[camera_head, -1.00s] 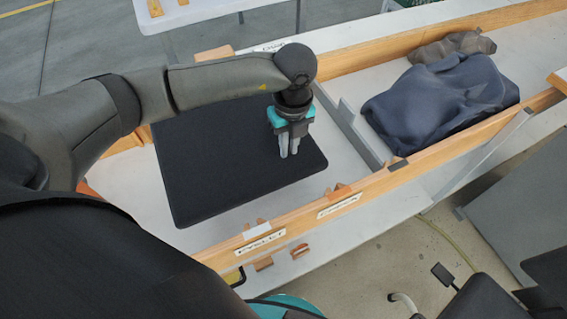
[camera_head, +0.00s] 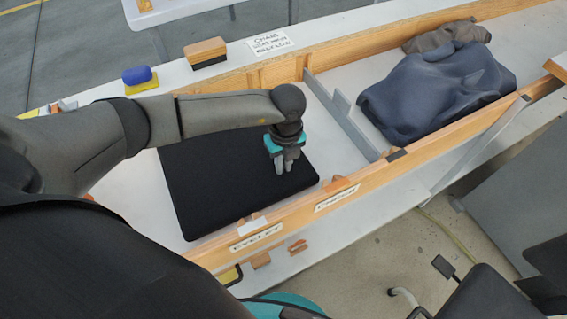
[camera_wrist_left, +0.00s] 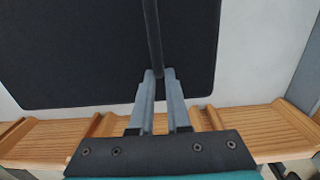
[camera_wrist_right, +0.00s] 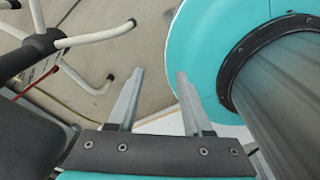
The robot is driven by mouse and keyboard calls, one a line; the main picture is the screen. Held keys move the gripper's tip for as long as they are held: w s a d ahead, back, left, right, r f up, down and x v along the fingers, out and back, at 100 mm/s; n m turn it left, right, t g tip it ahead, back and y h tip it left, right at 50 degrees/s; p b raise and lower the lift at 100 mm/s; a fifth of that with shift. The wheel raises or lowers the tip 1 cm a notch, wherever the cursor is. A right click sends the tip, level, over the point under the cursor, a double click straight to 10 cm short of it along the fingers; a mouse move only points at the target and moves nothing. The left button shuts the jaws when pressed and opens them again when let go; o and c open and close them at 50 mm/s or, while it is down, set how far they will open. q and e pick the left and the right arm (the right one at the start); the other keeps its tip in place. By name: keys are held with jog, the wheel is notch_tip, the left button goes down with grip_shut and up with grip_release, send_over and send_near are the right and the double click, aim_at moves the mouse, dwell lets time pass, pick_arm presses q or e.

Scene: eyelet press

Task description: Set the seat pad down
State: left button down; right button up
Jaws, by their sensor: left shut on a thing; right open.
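The seat pad (camera_head: 225,190) is a flat black square with rounded corners. It lies flat within the left bay of the wood-railed tray (camera_head: 330,198); I cannot tell whether it touches the white floor. My left gripper (camera_head: 284,169) points down over the pad's right part. In the left wrist view its fingers (camera_wrist_left: 159,75) are shut on a thin dark upright strip above the pad (camera_wrist_left: 70,50). My right gripper (camera_wrist_right: 159,73) is open and empty, away from the tray, and shows only in the right wrist view.
A grey divider (camera_head: 345,115) separates the pad's bay from one with crumpled dark blue cloth (camera_head: 435,90). Behind the rear rail are a wooden-topped block (camera_head: 205,50), a blue and yellow block (camera_head: 140,80) and a label (camera_head: 269,43). A wheeled chair base (camera_wrist_right: 75,42) stands near my right gripper.

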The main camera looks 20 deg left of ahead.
pick_arm(q)
jog(key=shift+f, duration=0.1)
jog(key=c, duration=0.9)
grip_release()
jog(key=r+p, duration=0.2)
jog(key=r, duration=1)
jog(key=shift+d+r+p, duration=0.15)
jog(key=shift+d+p, duration=0.05)
jog(key=shift+p, duration=0.15)
